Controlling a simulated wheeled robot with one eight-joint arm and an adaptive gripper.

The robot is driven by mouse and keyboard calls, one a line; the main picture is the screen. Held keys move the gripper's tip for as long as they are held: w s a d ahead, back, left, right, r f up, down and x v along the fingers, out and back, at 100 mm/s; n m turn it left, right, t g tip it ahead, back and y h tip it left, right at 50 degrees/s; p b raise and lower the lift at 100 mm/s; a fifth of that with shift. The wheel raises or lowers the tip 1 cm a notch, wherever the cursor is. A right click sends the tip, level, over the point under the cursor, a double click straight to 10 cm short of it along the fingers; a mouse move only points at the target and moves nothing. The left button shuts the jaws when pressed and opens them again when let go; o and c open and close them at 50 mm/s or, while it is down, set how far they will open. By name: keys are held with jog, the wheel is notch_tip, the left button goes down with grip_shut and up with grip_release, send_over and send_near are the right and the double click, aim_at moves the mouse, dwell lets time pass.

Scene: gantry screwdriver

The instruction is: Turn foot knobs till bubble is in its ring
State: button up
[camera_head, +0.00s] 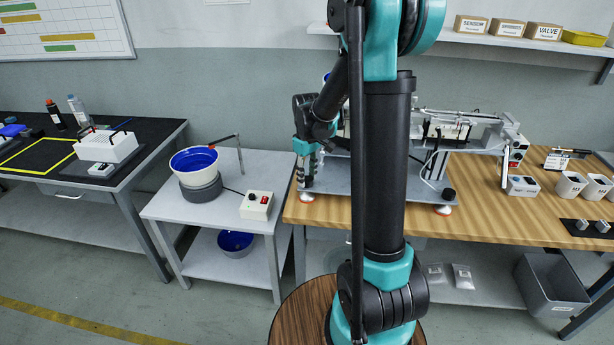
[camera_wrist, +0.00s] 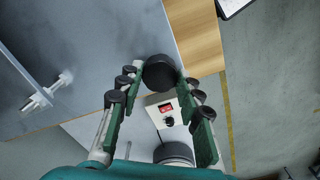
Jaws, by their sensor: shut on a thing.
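A black round foot knob (camera_wrist: 159,72) sits between the fingertips of my gripper (camera_wrist: 160,85), which is shut on it, at the plate's edge in the wrist view. In the head view my gripper (camera_head: 304,172) points down at the left front corner of the grey base plate (camera_head: 345,183), and this knob is hidden there by the fingers. A second black knob (camera_head: 448,194) stands at the plate's front right corner, above a white and red foot (camera_head: 443,210). The bubble and its ring cannot be made out in either view.
My arm covers the middle of the gantry in the head view. The wooden bench (camera_head: 485,225) carries a small switch box (camera_head: 522,185) and white cups (camera_head: 570,184) at right. A side table left holds a blue-lined bowl (camera_head: 194,160) and a control box (camera_head: 257,205).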

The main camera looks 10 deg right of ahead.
aim_at(307, 179)
jog(key=shift+m, duration=0.3)
jog(key=shift+m, duration=3)
jog(key=o, duration=1.2)
jog(key=shift+c, duration=0.2)
notch_tip(307, 179, up, 12)
